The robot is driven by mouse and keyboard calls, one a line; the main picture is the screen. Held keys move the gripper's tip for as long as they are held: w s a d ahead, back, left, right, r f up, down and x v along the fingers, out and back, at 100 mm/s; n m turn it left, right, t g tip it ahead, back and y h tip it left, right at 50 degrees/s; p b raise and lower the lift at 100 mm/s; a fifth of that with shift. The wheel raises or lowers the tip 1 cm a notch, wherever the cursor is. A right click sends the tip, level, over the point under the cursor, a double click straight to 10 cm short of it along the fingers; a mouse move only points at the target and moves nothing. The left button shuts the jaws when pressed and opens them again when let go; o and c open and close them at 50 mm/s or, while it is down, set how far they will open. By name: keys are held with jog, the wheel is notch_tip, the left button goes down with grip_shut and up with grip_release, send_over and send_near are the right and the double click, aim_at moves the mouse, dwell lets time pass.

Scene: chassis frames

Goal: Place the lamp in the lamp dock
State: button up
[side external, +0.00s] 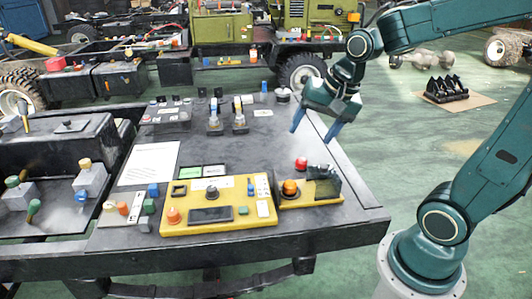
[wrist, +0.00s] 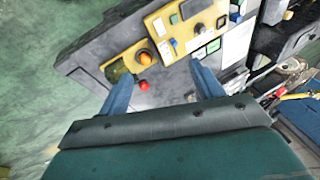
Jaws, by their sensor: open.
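A small red round-topped piece, which looks like the lamp (side external: 301,163), stands on the dark table just behind a small yellow block. It also shows in the wrist view (wrist: 144,86). That yellow block, seemingly the lamp dock (side external: 300,202), carries an orange dome (side external: 290,187) and a dark raised part at its right end. In the wrist view the block (wrist: 128,60) shows the orange dome and a dark greenish area. My gripper (side external: 313,128) is open and empty above the table's right side, its blue fingers apart. In the wrist view the red piece lies between the fingers (wrist: 160,70).
A larger yellow control panel (side external: 235,220) with knobs and a dark screen adjoins the block. A white sheet (side external: 150,163), switches (side external: 239,122) and small blocks occupy the table's left and back. Bare table (side external: 258,148) lies behind the panel. The table's right edge is close.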

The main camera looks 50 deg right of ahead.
jog(key=s+a+r+n, duration=0.2)
jog(key=s+n, duration=0.3)
jog(key=s+a+r+n+t, duration=0.1)
jog(key=s+a+r+n, duration=0.1)
jog(key=s+n, duration=0.4)
jog(key=shift+s+a, duration=0.3)
jog(key=shift+a, duration=0.1)
jog(key=shift+c, duration=0.5)
